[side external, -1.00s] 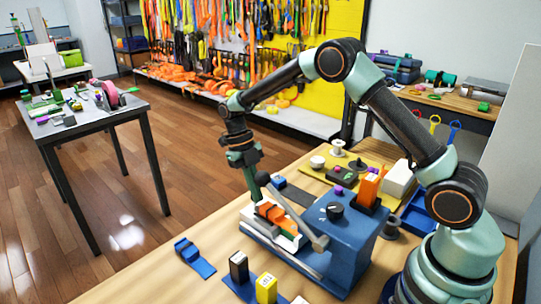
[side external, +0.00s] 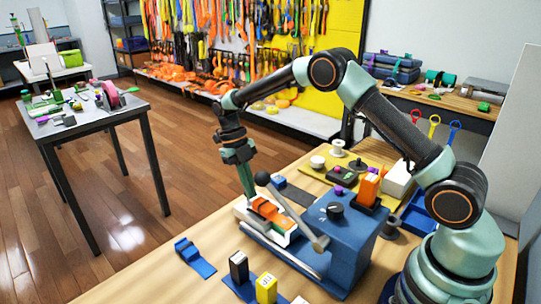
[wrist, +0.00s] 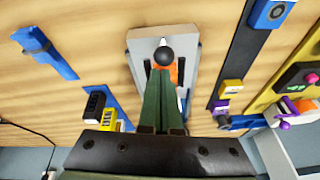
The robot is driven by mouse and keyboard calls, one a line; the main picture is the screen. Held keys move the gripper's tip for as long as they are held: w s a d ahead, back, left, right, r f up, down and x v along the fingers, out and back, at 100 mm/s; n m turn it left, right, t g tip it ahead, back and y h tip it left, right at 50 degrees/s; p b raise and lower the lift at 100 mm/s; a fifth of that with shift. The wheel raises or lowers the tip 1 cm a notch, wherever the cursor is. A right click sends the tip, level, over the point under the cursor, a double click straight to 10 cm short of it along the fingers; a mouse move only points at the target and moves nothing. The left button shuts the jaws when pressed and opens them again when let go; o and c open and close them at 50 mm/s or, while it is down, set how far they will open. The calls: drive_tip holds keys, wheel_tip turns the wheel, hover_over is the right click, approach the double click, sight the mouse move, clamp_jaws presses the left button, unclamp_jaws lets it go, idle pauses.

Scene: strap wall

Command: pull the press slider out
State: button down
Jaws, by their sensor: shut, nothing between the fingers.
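The blue press (side external: 345,240) stands on the wooden bench with a lever ending in a black ball knob (side external: 262,179). Its pale slider (side external: 283,238) sticks out of the press front and carries an orange strap piece (side external: 268,210). My gripper (side external: 251,196) points down at the slider's outer end, its green fingers shut with nothing between them. In the wrist view the fingers (wrist: 160,78) lie over the slider (wrist: 146,45), beside the knob (wrist: 164,56). The fingers hide part of the orange piece, and I cannot tell whether their tips touch the slider.
A blue strap piece (side external: 194,258) lies on the bench left of the press. A black block (side external: 238,266) and a yellow block (side external: 266,288) stand in front. A yellow mat (side external: 375,173) with small parts lies behind. The bench's left part is mostly clear.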

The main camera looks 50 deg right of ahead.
drive_tip(key=s, duration=0.3)
drive_tip(key=shift+a+r, duration=0.3)
wheel_tip(320, 180, up, 15)
drive_tip(key=m+t, duration=0.2)
drive_tip(key=m, duration=0.6)
drive_tip(key=s+r+m+t, duration=0.1)
drive_tip(key=s+m+t, duration=0.2)
drive_tip(key=s+m, duration=0.4)
drive_tip(key=s+d+r+m+t, duration=0.1)
drive_tip(key=s+m+t, duration=0.3)
drive_tip(key=m, duration=1.4)
drive_tip(key=shift+s+d+r+m, duration=0.15)
drive_tip(key=shift+s+r+m, duration=0.2)
drive_tip(key=shift+s, duration=1.55)
